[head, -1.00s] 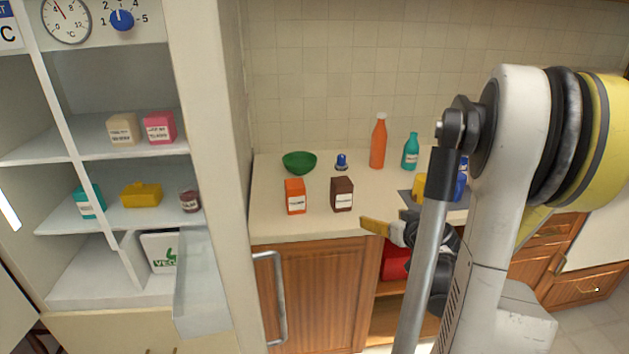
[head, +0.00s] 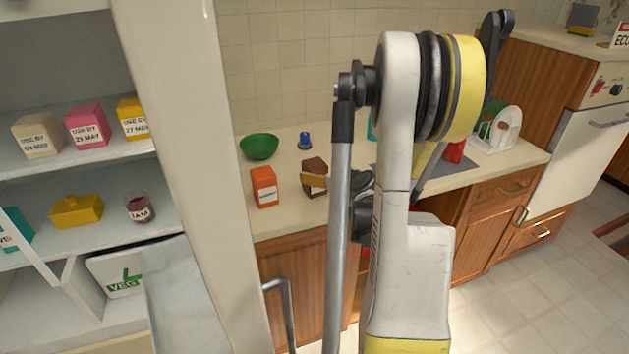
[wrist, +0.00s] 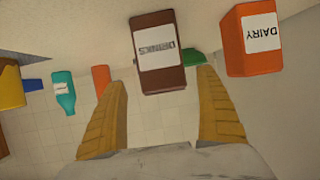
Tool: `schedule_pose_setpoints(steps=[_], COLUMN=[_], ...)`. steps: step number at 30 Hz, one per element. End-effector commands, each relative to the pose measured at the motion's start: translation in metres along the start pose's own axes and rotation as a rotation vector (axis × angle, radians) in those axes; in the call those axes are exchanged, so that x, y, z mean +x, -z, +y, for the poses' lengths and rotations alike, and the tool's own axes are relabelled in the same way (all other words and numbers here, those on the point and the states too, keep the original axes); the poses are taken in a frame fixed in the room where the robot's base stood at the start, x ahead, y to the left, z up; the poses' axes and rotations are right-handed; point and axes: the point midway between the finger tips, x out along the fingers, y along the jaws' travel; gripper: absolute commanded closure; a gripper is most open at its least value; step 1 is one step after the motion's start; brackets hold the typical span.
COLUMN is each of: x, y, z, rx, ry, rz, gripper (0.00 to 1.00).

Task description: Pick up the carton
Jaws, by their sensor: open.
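A brown carton (head: 316,165) stands on the counter, partly hidden by my gripper (head: 314,182) in the head view. In the wrist view, the brown carton (wrist: 158,50) appears upside down with a white label that seems to read DRINKS. My gripper (wrist: 162,98) is open, with one yellow finger on each side of that carton in the picture. Neither finger visibly touches it; I cannot tell how deep it sits between them. An orange carton (head: 264,187) stands to its left; in the wrist view the orange carton (wrist: 253,40) reads DAIRY, right of the fingers.
A green bowl (head: 259,147) and a blue-topped small item (head: 305,140) are behind the cartons. A teal bottle (wrist: 64,92) shows in the wrist view. An open shelf unit (head: 190,120) with boxes and a jar (head: 139,207) stands left. My arm hides part of the counter.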

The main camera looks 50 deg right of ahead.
Motion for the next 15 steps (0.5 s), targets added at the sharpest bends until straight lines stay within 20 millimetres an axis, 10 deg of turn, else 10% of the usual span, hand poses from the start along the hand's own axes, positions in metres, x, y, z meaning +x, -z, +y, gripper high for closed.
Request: schedule_pose_setpoints(steps=[15], x=[0.044], y=[-0.001], z=[-0.003], rx=[0.000], ry=[0.000], rz=[0.000], gripper=[0.16])
